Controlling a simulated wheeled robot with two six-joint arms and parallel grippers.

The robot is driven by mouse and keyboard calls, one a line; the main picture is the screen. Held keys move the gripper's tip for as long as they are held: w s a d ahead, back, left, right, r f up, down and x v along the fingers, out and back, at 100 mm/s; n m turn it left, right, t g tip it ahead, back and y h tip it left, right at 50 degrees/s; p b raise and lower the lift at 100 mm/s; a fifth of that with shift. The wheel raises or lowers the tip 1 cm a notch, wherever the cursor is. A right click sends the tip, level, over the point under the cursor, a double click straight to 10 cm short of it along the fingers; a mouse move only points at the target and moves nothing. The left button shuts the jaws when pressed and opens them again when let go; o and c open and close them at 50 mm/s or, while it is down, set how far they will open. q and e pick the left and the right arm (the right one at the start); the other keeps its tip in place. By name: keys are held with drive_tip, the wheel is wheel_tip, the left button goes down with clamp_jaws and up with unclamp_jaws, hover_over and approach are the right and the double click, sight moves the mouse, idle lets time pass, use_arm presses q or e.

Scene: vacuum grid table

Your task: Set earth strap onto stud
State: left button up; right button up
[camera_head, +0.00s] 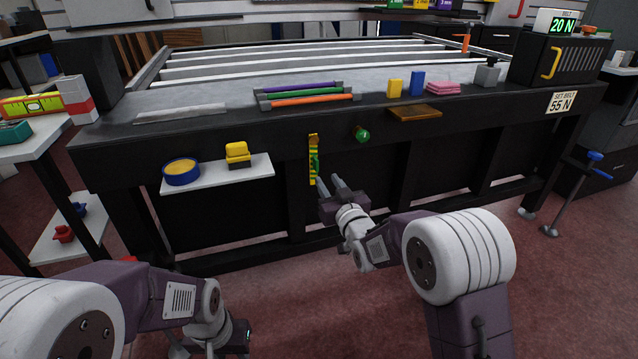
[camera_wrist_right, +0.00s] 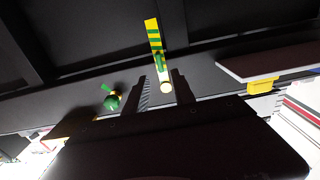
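The earth strap (camera_head: 312,173), striped yellow and green, hangs upright against the dark front of the table. In the right wrist view the strap (camera_wrist_right: 153,35) ends at a pale round tip between my finger lines. A green knob-like piece (camera_head: 361,134), possibly the stud, sticks out of the front rail right of the strap; it also shows in the right wrist view (camera_wrist_right: 112,102). My right gripper (camera_head: 338,184) is open, its fingers pointing at the table front close beside the strap; contact is unclear. My left gripper (camera_head: 237,338) is low at the bottom, its fingers not clear.
A white shelf (camera_head: 220,177) left of the strap holds a blue-rimmed yellow roll (camera_head: 181,171) and a yellow-black block (camera_head: 237,153). A brown plate (camera_head: 415,113) projects from the rail at right. Coloured rods (camera_head: 305,94) lie on the table top. The dark panel below the rail is bare.

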sight(317, 166)
drive_tip(key=b+x, duration=0.3)
drive_tip(key=x, duration=0.5)
drive_tip(key=shift+w+f, duration=0.15)
drive_tip(key=shift+w+a, duration=0.15)
drive_tip(key=shift+w, duration=0.2)
clamp_jaws()
idle(1.0)
